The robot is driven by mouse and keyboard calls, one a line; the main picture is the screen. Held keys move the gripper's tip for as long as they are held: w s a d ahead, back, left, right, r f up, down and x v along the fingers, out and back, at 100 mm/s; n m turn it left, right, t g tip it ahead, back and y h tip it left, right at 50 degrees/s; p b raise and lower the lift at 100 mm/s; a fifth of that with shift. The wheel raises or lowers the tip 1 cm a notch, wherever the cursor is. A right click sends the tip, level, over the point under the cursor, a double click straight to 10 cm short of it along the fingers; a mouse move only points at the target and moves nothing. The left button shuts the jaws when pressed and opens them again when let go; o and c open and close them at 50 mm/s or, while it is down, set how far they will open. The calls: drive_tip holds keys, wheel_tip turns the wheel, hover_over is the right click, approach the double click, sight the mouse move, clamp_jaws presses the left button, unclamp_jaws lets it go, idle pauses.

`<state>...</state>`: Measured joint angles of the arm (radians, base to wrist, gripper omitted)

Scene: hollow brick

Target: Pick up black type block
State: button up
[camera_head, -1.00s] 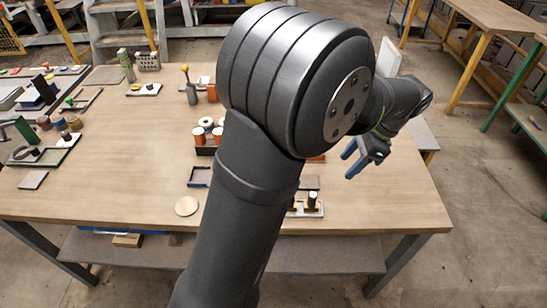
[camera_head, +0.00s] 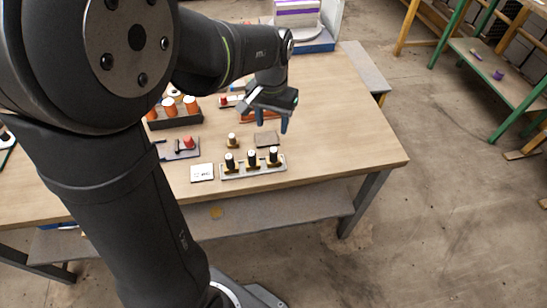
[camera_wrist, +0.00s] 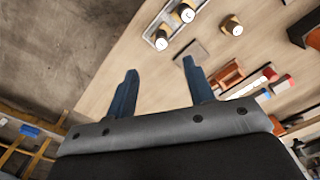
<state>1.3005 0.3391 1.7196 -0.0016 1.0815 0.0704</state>
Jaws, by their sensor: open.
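Three black type blocks with pale tops and brass-coloured bases (camera_head: 252,158) stand in a row in a light grey tray (camera_head: 236,176) near the table's front edge. A similar block (camera_head: 232,141) stands alone behind the tray. The wrist view shows this lone block (camera_wrist: 232,27) and two blocks in the tray (camera_wrist: 185,13), with markings on their pale tops. My gripper (camera_head: 272,122) is open and empty, with blue fingers pointing down, above the table behind the tray. In the wrist view, nothing is between the fingertips (camera_wrist: 160,68).
A flat grey plate (camera_head: 266,139) lies behind the tray. A white card (camera_head: 202,172) lies left of it. A small dark tray with a red piece (camera_head: 180,149) and a dark rack with orange-and-white spools (camera_head: 174,117) stand further left. The table's right side is clear.

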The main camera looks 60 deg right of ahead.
sight(274, 149)
wheel_tip(274, 149, down, 9)
drive_tip(key=shift+r, duration=0.15)
drive_tip(key=shift+w+d+f, duration=0.1)
drive_tip(key=shift+d+f, duration=0.15)
drive_tip(key=shift+f, duration=1.1)
drive_tip(key=shift+d+f, duration=0.2)
drive_tip(key=shift+f, duration=1.15)
clamp_jaws()
drive_tip(key=shift+r, duration=0.1)
